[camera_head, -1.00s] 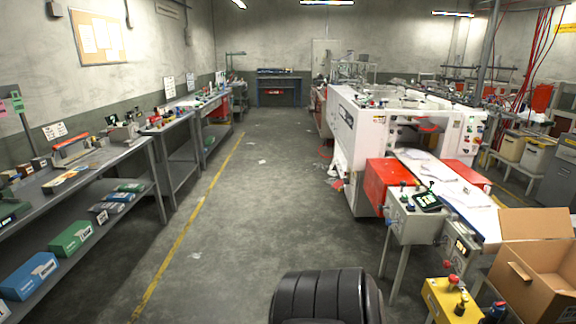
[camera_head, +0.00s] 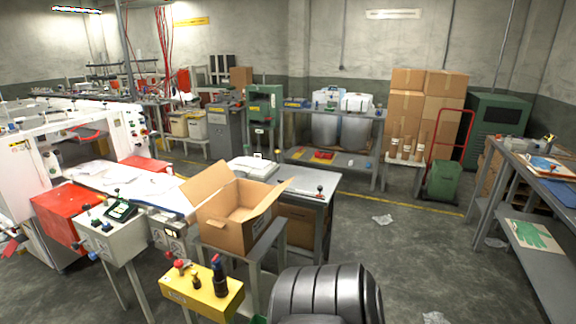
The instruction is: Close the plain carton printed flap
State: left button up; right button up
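An open brown carton (camera_head: 232,232) stands on a small grey stand right of the white machine, its top flaps sticking up and outward. One flap (camera_head: 208,183) rises at the back left and another (camera_head: 268,198) slants out at the right. I see no clear print on the flaps at this distance. Neither of my grippers is in view.
A yellow control box (camera_head: 201,291) stands in front of the carton. A grey table (camera_head: 308,182) is behind it. The white machine (camera_head: 60,155) fills the left. Stacked cartons (camera_head: 425,100) and a green bin (camera_head: 444,180) are at the back. Floor at right centre is mostly clear.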

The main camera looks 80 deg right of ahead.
aim_at(199, 188)
jog(key=z, duration=0.85)
jog(key=i, duration=1.55)
jog(key=z, duration=4.7)
jog(key=k, duration=1.05)
jog(key=u, duration=0.05)
